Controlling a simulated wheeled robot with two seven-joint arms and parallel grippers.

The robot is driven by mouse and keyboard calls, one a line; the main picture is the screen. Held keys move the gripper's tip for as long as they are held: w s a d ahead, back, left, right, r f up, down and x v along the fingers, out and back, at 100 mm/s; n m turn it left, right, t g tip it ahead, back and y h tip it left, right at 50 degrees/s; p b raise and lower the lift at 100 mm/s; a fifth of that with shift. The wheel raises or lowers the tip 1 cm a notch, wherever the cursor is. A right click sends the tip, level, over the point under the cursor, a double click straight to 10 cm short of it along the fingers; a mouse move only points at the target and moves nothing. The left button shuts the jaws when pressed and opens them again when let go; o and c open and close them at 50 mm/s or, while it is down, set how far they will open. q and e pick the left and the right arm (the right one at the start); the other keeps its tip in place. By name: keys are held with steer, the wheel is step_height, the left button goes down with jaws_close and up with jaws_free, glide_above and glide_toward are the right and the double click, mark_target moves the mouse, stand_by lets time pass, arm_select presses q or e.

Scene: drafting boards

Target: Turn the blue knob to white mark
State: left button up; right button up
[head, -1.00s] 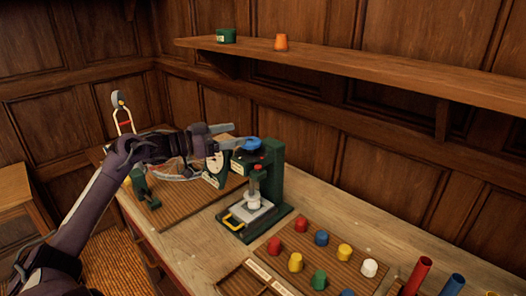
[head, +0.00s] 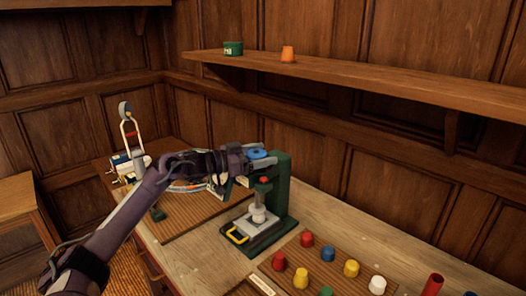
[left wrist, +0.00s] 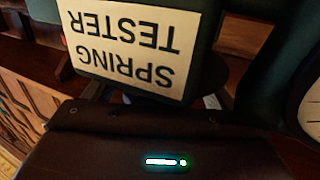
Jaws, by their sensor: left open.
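The blue knob (head: 257,154) sits on top of the green spring tester (head: 279,190) in the head view. My left gripper (head: 260,155) is open at the knob, coming from the left, with its fingers close around it. I cannot tell whether they touch it. In the left wrist view, the tester's "SPRING TESTER" label (left wrist: 135,42) shows upside down ahead of the dark gripper body. The knob is hidden there, and only small grey parts of the fingers show. I cannot make out the white mark. My right gripper is not in view.
Coloured caps, including a white one (head: 377,285), stand on a board at the front right. A red tube (head: 433,285) is at the right edge. A shelf (head: 370,78) with a green tin (head: 233,48) and an orange cup (head: 288,54) runs above.

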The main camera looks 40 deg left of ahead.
arm_select(q)
steer(key=shift+w+d, duration=0.2)
steer(key=shift+w, duration=0.15)
steer(key=c, duration=1)
